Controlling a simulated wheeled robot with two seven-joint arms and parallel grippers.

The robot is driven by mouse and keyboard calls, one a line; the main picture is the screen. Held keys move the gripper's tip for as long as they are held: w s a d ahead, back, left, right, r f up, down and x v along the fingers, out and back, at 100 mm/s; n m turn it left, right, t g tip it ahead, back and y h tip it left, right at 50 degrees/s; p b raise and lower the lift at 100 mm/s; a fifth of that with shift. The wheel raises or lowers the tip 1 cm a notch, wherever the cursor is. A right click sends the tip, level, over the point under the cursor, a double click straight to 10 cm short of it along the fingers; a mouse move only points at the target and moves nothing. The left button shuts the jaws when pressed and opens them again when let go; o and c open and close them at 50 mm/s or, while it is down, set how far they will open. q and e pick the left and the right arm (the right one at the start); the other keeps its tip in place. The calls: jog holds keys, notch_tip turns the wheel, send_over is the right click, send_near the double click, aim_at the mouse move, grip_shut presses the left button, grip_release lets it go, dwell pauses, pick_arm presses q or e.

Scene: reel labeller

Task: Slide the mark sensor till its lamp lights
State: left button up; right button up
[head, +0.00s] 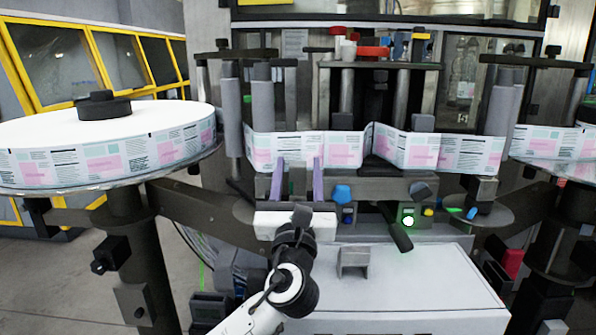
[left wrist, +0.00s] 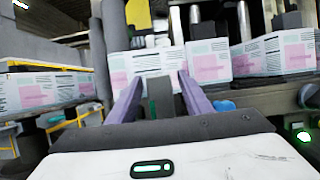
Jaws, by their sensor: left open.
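My left gripper (head: 298,178) is open, its two purple fingers pointing at the label web (head: 343,149) at the front of the machine. The fingers also show in the left wrist view (left wrist: 160,90). There a dark grey block with a green strip (left wrist: 160,98) stands between them, apparently untouched; it may be the mark sensor, but I cannot be sure. A green lamp (head: 408,220) glows brightly to the right of the gripper and also shows in the left wrist view (left wrist: 303,135). I cannot tell whether it belongs to the sensor. My right gripper is out of view.
A blue knob (head: 341,194) sits just right of the fingers, and a dark handle (head: 398,232) hangs below the lamp. A large label reel (head: 100,150) stands at the left, another (head: 556,143) at the right. A small metal bracket (head: 353,260) is on the white cabinet top (head: 430,275).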

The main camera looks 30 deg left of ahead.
pick_arm(q)
jog(key=b+v, duration=0.1)
jog(key=v, duration=0.9)
jog(key=shift+s, duration=0.15)
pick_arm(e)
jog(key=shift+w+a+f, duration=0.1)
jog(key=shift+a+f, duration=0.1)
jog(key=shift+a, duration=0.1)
pick_arm(q)
jog(key=shift+d, duration=0.1)
